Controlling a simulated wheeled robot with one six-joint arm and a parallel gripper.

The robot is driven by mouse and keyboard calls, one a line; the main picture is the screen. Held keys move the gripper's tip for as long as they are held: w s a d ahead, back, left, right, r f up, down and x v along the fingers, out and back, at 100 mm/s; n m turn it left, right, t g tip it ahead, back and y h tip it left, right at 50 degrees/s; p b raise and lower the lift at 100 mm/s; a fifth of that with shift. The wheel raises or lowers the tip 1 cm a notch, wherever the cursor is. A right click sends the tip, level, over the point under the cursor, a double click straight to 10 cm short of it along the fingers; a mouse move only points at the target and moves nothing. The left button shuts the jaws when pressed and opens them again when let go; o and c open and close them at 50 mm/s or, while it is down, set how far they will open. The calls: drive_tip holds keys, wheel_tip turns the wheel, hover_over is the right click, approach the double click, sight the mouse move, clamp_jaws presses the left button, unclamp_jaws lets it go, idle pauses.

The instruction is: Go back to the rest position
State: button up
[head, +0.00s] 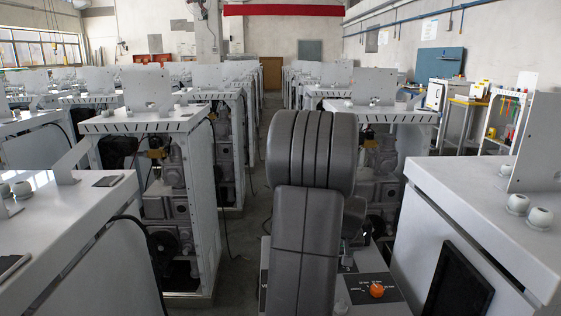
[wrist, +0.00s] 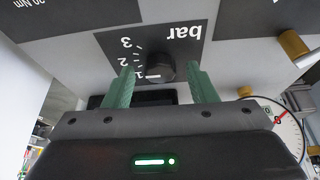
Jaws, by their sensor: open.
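My gripper (wrist: 160,74) shows in the wrist view with its two green fingers spread apart. A dark round knob (wrist: 160,67) sits between the fingertips in the picture, with a gap on each side. The knob is on a dark plate (wrist: 200,52) marked "bar" and 1, 2, 3, which appears upside down. Nothing is held. I cannot tell how far the fingertips are from the plate. In the head view my grey arm (head: 307,220) fills the middle foreground, and my gripper is hidden there.
In the wrist view, a brass-coloured fitting (wrist: 292,43) and a white dial gauge (wrist: 289,133) are at right. In the head view, a dispenser frame (head: 150,122) stands at left, and a close white cabinet (head: 470,205) at right. An aisle floor (head: 238,240) runs between rows.

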drive_tip(key=shift+r, duration=0.35)
drive_tip(key=v, duration=1.1)
drive_tip(key=shift+s+r, duration=0.2)
drive_tip(key=shift+r, duration=0.1)
